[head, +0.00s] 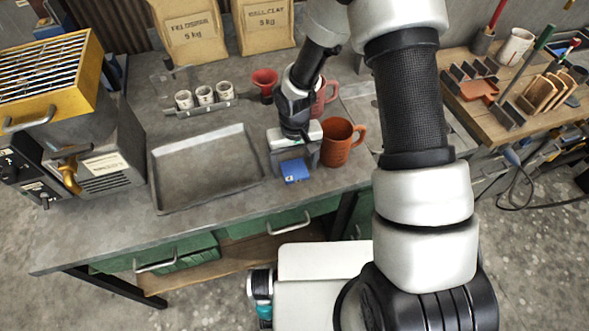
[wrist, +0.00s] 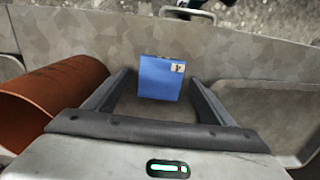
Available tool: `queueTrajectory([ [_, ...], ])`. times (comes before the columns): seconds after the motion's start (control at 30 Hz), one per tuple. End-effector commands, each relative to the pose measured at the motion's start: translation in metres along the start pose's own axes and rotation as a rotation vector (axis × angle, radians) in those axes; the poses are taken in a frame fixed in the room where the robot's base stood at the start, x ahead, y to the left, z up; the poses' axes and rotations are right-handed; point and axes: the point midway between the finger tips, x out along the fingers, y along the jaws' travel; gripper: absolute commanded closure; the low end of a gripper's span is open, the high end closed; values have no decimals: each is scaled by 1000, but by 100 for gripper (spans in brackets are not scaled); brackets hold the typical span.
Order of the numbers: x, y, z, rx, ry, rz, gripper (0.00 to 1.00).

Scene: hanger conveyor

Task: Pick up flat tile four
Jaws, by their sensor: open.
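A flat blue tile (head: 295,171) lies on the grey workbench, right of the shallow metal tray (head: 162,199). In the wrist view the blue tile (wrist: 160,78) shows between the fingers, with a small pale label whose dark mark I cannot read surely. My gripper (head: 293,163) points down over the bench at the tile's far side. In the wrist view my gripper (wrist: 159,90) is open, with a gap on both sides of the tile. I cannot tell how far the fingertips are above the bench.
An orange-brown mug (head: 337,149) stands close at the right of my gripper; it also shows in the wrist view (wrist: 45,100). Behind are a red mug (head: 328,97), a red cup (head: 264,82) and small white cups (head: 205,95). A kiln (head: 50,100) stands left. The bench's front edge is near.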

Motion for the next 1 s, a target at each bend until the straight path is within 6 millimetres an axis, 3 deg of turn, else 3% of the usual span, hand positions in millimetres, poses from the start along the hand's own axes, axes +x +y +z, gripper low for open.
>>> queueTrajectory([
  [0.23, 2, 0, 0, 0, 2, 0, 23],
  [0.53, 2, 0, 0, 0, 1, 0, 71],
  [0.8, -2, 0, -1, 1, 3, 0, 71],
  [1.0, -34, 0, -2, 0, 8, 0, 71],
])
